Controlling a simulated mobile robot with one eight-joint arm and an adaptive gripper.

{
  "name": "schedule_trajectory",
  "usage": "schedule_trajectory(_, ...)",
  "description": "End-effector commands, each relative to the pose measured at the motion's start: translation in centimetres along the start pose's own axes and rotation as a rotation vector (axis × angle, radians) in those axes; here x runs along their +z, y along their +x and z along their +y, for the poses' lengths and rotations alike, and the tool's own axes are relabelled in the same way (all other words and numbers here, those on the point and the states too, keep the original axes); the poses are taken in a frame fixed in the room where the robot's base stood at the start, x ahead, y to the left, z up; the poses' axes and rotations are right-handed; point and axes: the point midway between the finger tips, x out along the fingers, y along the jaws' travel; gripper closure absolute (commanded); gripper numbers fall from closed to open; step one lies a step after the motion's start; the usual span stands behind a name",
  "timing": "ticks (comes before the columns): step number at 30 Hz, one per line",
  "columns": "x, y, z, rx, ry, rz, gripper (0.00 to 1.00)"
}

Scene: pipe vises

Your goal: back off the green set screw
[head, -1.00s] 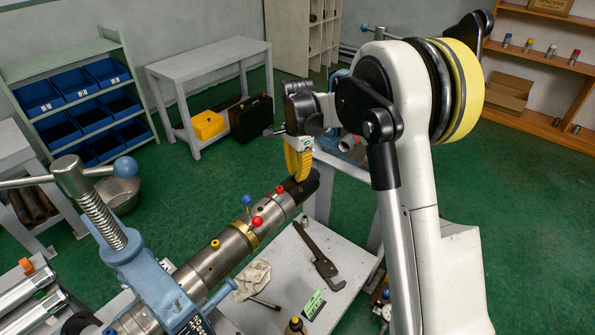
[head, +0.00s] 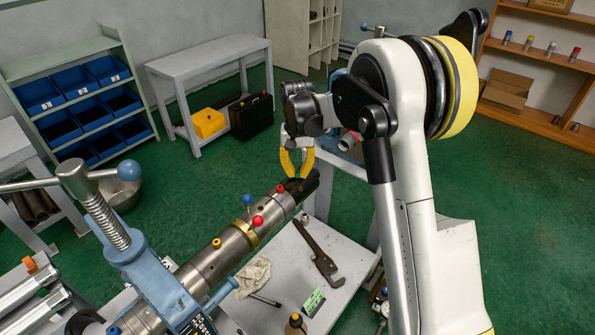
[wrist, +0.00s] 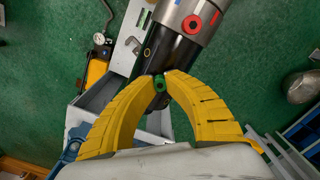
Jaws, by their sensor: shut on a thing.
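The green set screw (wrist: 160,83) sits in the dark end section of the pipe (wrist: 170,52) in the wrist view. My gripper (wrist: 160,79) has its two yellow fingers closed on the screw from either side. In the head view my gripper (head: 296,177) reaches down to the dark far end of the pipe (head: 205,268); the green screw cannot be made out there. A red screw (wrist: 191,24) sits on the steel section further along the pipe. Red and blue ball knobs (head: 257,222) and a yellow screw (head: 216,243) stand on the pipe nearer the vise.
A blue pipe vise (head: 150,275) with a long handle clamps the near end of the pipe. A pipe wrench (head: 318,255), a rag (head: 252,277) and a green card (head: 313,302) lie on the grey bench (head: 345,290) below. Green floor is open behind.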

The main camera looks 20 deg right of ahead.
Motion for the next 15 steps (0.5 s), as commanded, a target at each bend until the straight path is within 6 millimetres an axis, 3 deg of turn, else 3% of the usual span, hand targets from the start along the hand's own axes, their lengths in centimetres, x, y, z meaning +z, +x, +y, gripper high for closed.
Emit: schedule_trajectory(15,0.07,0.08,0.02,0.0,-0.49,-0.002,1.0)
